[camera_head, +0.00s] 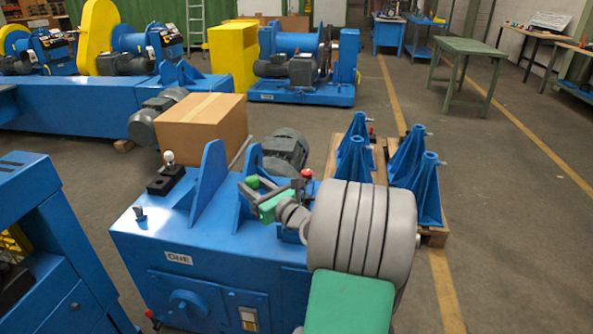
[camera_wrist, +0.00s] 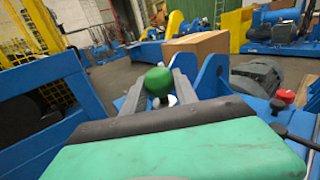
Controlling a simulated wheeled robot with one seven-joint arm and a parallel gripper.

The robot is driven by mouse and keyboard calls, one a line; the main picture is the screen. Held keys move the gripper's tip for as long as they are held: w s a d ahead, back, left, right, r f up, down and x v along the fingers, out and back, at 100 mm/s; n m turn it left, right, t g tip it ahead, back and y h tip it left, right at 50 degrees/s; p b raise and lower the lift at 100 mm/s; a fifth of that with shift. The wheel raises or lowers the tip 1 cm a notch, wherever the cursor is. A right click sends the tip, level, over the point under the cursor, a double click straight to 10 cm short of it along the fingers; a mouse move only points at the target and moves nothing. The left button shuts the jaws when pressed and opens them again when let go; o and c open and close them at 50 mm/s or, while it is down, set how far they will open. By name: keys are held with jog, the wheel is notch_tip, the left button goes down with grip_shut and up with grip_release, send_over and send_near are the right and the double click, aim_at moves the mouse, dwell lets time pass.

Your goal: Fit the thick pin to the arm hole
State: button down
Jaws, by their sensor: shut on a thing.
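My gripper (camera_head: 259,188) is above the top of the blue machine marked ONE (camera_head: 150,240). It is shut on a pin with a green ball knob (camera_head: 252,181). In the wrist view the green knob (camera_wrist: 158,81) sits between the two grey fingers, with a pale part below it; most of the shank is hidden. I cannot tell the pin's thickness. Two upright blue plates (camera_head: 209,178) stand on the machine near the gripper. A plate with a round hole (camera_wrist: 214,75) is right of the fingers in the wrist view. I cannot tell which opening is the arm hole.
A black block (camera_head: 164,183) with a white-knobbed pin (camera_head: 168,158) is on the machine's left. A grey motor (camera_head: 285,150), a red knob (camera_head: 307,173) and a cardboard box (camera_head: 202,125) are behind. Blue stands (camera_head: 425,190) are on a pallet at right.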

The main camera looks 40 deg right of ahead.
jog(key=s+d+f+h+p, duration=0.1)
jog(key=d, duration=0.5)
jog(key=s+d+f+m+h, duration=0.1)
jog(key=d+h, duration=0.1)
jog(key=d, duration=0.4)
jog(key=shift+s+d+f+m+p, duration=0.3)
jog(key=shift+d+f+p, duration=0.05)
jog(key=shift+s+a+r+p, duration=0.1)
jog(key=shift+p, duration=0.4)
notch_tip(320, 180, down, 6)
jog(key=b, duration=0.3)
jog(key=shift+b, duration=0.3)
jog(key=shift+p, duration=1)
jog(key=shift+f+b, duration=2.1)
jog(key=shift+f, duration=1.4)
jog(key=c, duration=0.9)
grip_release()
